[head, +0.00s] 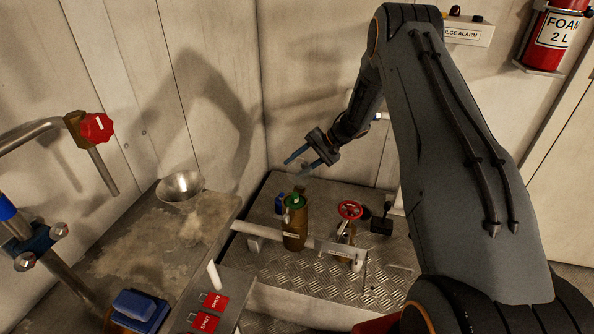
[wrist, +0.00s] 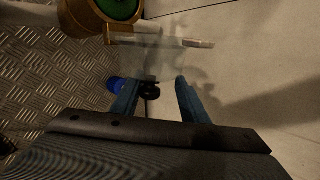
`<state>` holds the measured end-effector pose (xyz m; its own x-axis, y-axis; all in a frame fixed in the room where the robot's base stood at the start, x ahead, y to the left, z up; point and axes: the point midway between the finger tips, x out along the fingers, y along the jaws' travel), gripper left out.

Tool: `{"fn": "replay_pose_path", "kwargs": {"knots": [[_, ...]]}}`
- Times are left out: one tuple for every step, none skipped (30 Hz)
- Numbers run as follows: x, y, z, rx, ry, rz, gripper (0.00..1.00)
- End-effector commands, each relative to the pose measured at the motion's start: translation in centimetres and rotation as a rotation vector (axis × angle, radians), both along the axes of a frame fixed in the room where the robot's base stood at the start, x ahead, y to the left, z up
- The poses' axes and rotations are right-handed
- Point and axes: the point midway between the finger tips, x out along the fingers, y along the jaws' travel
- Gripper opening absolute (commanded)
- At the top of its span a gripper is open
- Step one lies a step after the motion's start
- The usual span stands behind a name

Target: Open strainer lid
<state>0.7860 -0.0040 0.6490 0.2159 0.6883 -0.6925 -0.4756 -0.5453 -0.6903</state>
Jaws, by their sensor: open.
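The strainer (head: 294,232) is an upright brass-coloured cylinder on the metal-plated platform, with a green top (head: 295,201). Its brass body (wrist: 88,22) and green round face (wrist: 118,7) show at the top left of the wrist view, cut by the frame edge. My gripper (head: 299,164) is open, its two blue fingers apart, above and behind the strainer and not touching it. In the wrist view, a clear thin panel with a pale bar (wrist: 165,42) lies beyond the open fingers (wrist: 156,82); I cannot tell whether it is the lid. I see nothing held.
A red handwheel valve (head: 349,210) stands right of the strainer, on a pale pipe (head: 325,246). A blue item (head: 280,204) and a dark fitting (head: 382,224) are nearby. Walls close in behind my gripper.

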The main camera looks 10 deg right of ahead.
Motion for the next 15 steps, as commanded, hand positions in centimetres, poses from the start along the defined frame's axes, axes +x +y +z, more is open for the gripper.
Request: {"fn": "replay_pose_path", "kwargs": {"knots": [[0.4,-0.1,1.4,-0.003,-0.011,-0.001,0.37],[0.4,-0.1,2.0,-0.003,-0.011,-0.001,0.37],[0.5,-0.2,2.9,-0.003,-0.012,-0.002,0.37],[0.5,-0.2,3.5,-0.002,-0.013,-0.003,0.37],[0.5,-0.2,4.1,-0.001,-0.013,-0.003,0.37],[0.6,-0.2,4.8,-0.001,-0.014,-0.003,0.37],[0.5,-0.1,5.2,-0.001,-0.014,-0.003,0.37],[0.5,-0.1,5.7,-0.001,-0.013,-0.002,0.37],[0.5,-0.1,6.2,-0.002,-0.012,-0.002,0.37],[0.5,-0.1,6.5,-0.001,-0.011,-0.002,0.37],[0.4,-0.1,6.8,-0.001,-0.01,-0.002,0.37],[0.4,-0.1,7.1,-0.001,-0.01,-0.002,0.37],[0.4,-0.1,7.3,-0.002,-0.009,-0.001,0.37],[0.4,-0.1,7.5,-0.002,-0.009,-0.001,0.37],[0.4,-0.1,7.7,-0.002,-0.009,-0.001,0.37]]}}
